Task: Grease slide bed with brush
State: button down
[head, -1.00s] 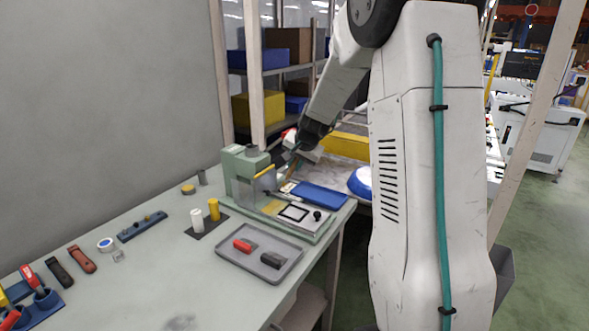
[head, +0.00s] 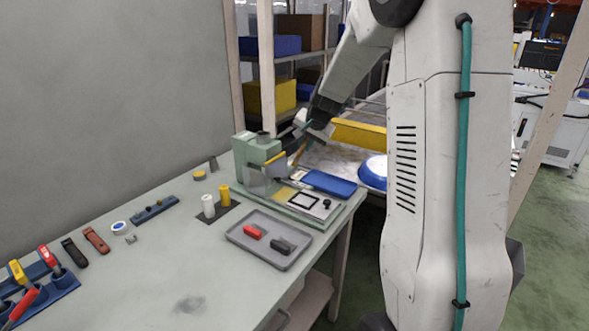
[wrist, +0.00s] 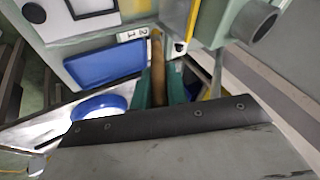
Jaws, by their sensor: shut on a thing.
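My gripper (head: 308,128) is above the right side of a pale green bench machine (head: 250,152) with a yellow-edged clear guard. In the wrist view its teal fingers (wrist: 160,90) are shut on the tan handle of a brush (wrist: 157,72). The brush slants down toward the machine, and its handle also shows in the head view (head: 299,153). Its bristle end is hard to make out, so I cannot tell whether it touches anything. The machine's slide bed (head: 310,213) reaches forward and right, with a yellowish patch and a black square frame on it.
A blue tray (head: 329,183) lies beside the bed. A grey tray (head: 240,238) with a red and a dark block is in front. White and yellow bottles (head: 223,195) stand left of it. A blue round thing (head: 373,172) lies beyond. The table's front is mostly clear.

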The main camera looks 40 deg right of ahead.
jog(key=s+a, duration=0.2)
jog(key=a, duration=0.4)
jog(key=shift+s+a+f, duration=0.1)
jog(key=shift+f, duration=2.05)
jog(key=shift+s+a+f, duration=0.1)
jog(key=shift+f, duration=2.05)
jog(key=shift+f, duration=0.85)
jog(key=shift+d, duration=0.15)
jog(key=shift+w+d+r, duration=0.1)
jog(key=shift+w+d, duration=0.2)
jog(key=shift+d, duration=0.4)
jog(key=shift+w+d, duration=0.3)
jog(key=shift+d, duration=0.5)
jog(key=shift+w+d, duration=0.3)
jog(key=shift+d, duration=0.45)
jog(key=shift+w+d, duration=0.3)
jog(key=shift+d, duration=0.5)
jog(key=shift+s+a, duration=0.3)
jog(key=shift+a, duration=0.5)
jog(key=shift+s+a, duration=0.3)
jog(key=shift+a, duration=0.55)
jog(key=shift+s+a, duration=0.3)
jog(key=shift+a, duration=0.5)
jog(key=shift+a, duration=0.1)
